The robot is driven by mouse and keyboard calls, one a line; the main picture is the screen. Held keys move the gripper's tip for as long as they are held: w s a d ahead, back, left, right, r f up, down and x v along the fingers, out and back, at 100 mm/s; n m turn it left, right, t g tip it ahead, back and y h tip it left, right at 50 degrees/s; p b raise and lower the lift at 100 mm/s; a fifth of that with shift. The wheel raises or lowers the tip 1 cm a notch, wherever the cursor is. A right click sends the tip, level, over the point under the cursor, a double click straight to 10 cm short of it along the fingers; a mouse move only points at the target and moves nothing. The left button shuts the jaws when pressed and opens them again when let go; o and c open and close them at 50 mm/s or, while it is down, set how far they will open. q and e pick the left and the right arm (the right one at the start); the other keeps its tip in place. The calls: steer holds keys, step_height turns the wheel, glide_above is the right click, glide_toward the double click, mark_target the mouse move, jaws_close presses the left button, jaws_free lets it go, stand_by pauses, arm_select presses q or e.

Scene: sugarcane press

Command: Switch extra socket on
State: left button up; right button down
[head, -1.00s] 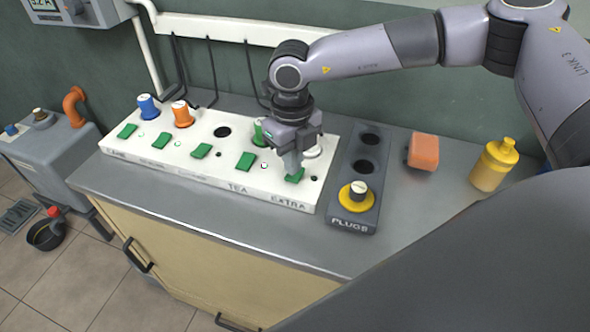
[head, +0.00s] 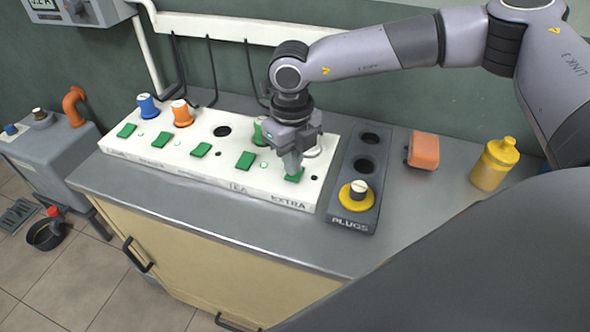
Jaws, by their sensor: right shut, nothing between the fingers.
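The white socket strip (head: 222,178) lies along the counter, with a row of green switches and plugs. The extra socket is at its right end, above the "EXTRA" label (head: 289,202). Its green switch (head: 295,175) is under my right gripper (head: 292,168). The gripper is shut, points down and its tips appear to touch the switch, partly hiding it. The indicator hole (head: 314,178) beside this switch looks dark. A pale plug top (head: 313,151) shows behind the gripper at the extra socket, partly hidden. My left gripper is not in view.
The dark plug holder (head: 357,190) stands just right of the strip, with a yellow plug (head: 357,196) in its front hole. An orange sponge (head: 424,151) and a yellow bottle (head: 495,164) are further right. Blue (head: 148,106) and orange plugs (head: 182,113) stand at the strip's left.

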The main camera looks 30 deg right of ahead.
steer(key=shift+f+b, duration=0.65)
steer(key=shift+f, duration=0.25)
stand_by(0.3)
steer(key=shift+r+p, duration=2.25)
steer(key=shift+r, duration=1.3)
